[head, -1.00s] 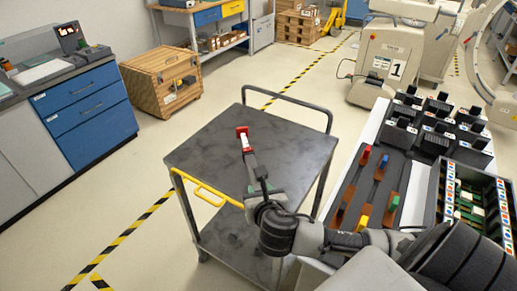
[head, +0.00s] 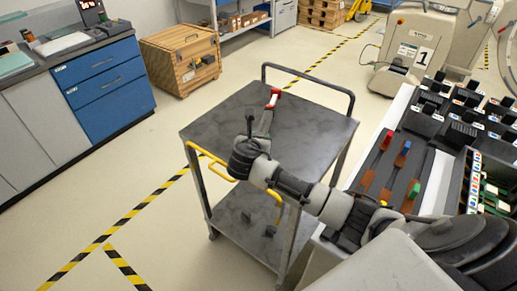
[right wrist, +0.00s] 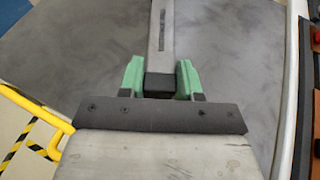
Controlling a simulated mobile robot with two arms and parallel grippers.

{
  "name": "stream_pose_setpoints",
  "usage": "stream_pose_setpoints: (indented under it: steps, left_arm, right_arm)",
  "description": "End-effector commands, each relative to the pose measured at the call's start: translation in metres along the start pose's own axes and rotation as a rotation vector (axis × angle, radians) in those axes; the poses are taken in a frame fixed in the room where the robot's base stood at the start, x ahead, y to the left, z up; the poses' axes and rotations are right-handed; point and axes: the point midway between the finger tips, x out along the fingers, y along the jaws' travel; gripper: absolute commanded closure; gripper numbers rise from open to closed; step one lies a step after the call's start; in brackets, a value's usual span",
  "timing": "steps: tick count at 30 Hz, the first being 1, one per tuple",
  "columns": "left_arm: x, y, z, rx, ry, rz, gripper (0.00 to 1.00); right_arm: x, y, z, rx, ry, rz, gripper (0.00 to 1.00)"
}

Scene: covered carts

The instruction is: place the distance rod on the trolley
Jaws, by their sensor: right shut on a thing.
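The distance rod is a grey metal bar with a slot; in the right wrist view the bar (right wrist: 160,30) runs away from me over the dark top. In the head view its red and white end (head: 272,98) shows above the trolley top. My right gripper (head: 262,130) is shut on the rod's black end block, between green fingers in the right wrist view (right wrist: 160,84). The trolley (head: 310,125) has a dark top, a lower shelf and a yellow handle. I cannot tell whether the rod touches the top. My left gripper is not in view.
A table at the right holds a dark rack (head: 385,175) with coloured handles and several black blocks. A wooden crate (head: 182,60) and blue drawers (head: 105,85) stand at the left. The trolley top around the rod is clear. A black frame rail (head: 310,78) rises at its far side.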

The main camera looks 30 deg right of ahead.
Motion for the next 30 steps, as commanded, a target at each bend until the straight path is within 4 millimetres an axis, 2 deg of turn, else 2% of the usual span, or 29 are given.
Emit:
stream_pose_setpoints:
  steps: [4,11,19,20,21,25,30]
  left_arm:
    - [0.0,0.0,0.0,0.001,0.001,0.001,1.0]
    - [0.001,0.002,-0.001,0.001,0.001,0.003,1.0]
    - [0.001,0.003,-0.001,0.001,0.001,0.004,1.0]
    - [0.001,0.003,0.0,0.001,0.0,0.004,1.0]
    - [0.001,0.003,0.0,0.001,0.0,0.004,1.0]
    - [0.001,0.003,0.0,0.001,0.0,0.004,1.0]
    - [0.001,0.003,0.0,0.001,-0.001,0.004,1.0]
  right_arm:
    - [0.004,0.002,-0.007,-0.002,-0.001,-0.001,1.0]
    - [0.015,0.001,-0.036,-0.003,-0.001,0.0,1.0]
    - [0.016,0.001,-0.037,-0.001,-0.002,0.001,1.0]
    - [0.016,0.001,-0.039,-0.002,0.0,0.0,0.65]
    - [0.016,0.001,-0.039,-0.002,0.0,0.0,0.59]
    - [0.016,0.001,-0.039,-0.002,0.0,0.0,0.41]
    - [0.016,0.001,-0.039,-0.002,0.0,0.0,0.41]
